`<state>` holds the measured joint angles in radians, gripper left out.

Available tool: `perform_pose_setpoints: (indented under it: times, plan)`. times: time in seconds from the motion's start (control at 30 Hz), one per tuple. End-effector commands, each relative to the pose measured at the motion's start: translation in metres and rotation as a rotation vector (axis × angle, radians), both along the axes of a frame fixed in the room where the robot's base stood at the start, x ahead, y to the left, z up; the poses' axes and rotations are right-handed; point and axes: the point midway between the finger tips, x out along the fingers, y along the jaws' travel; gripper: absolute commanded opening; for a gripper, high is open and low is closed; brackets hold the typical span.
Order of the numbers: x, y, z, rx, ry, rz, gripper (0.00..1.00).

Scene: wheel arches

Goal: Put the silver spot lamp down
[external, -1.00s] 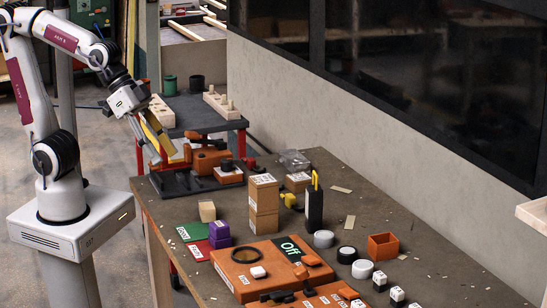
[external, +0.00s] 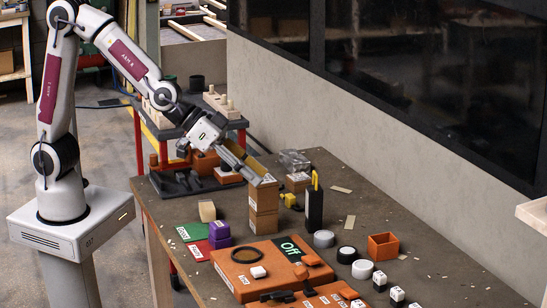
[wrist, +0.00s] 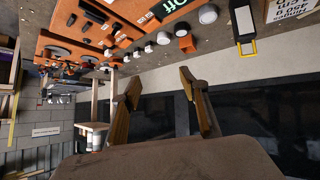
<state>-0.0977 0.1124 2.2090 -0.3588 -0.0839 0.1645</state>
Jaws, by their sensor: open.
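I cannot clearly pick out the silver spot lamp. Several small round lamp-like pieces lie on the workbench, among them a pale grey one (external: 323,239), a black-sided one with a white top (external: 347,255) and a white one (external: 362,269). They also show near the top of the wrist view, with the grey one (wrist: 208,14) at the right end of the row. My gripper (external: 266,177) is at the top of the stacked cardboard boxes (external: 264,205); contact cannot be told. In the wrist view my gripper (wrist: 159,82) has its fingers apart, with nothing between them.
An orange open box (external: 383,246) stands right of the round pieces. A black block with a yellow handle (external: 314,208) stands just right of the box stack. An orange case with a green panel (external: 245,270) lies in front. Bare bench (external: 430,250) shows at the right.

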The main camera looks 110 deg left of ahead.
Motion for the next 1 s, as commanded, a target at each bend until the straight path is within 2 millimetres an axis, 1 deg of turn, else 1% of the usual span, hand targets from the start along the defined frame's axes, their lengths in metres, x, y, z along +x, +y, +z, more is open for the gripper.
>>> perform_pose_setpoints:
  times: [0.03,0.2,0.5,0.73,0.9,1.0]
  plan:
    - [0.008,0.006,-0.007,0.003,-0.005,0.016,0.44]
    - [0.033,0.027,-0.026,0.022,-0.039,0.072,0.44]
    - [0.066,0.069,-0.065,0.075,-0.090,0.177,0.44]
    - [0.083,0.103,-0.099,0.130,-0.123,0.260,0.44]
    - [0.089,0.125,-0.122,0.174,-0.140,0.315,0.44]
    - [0.090,0.135,-0.132,0.193,-0.148,0.338,0.44]
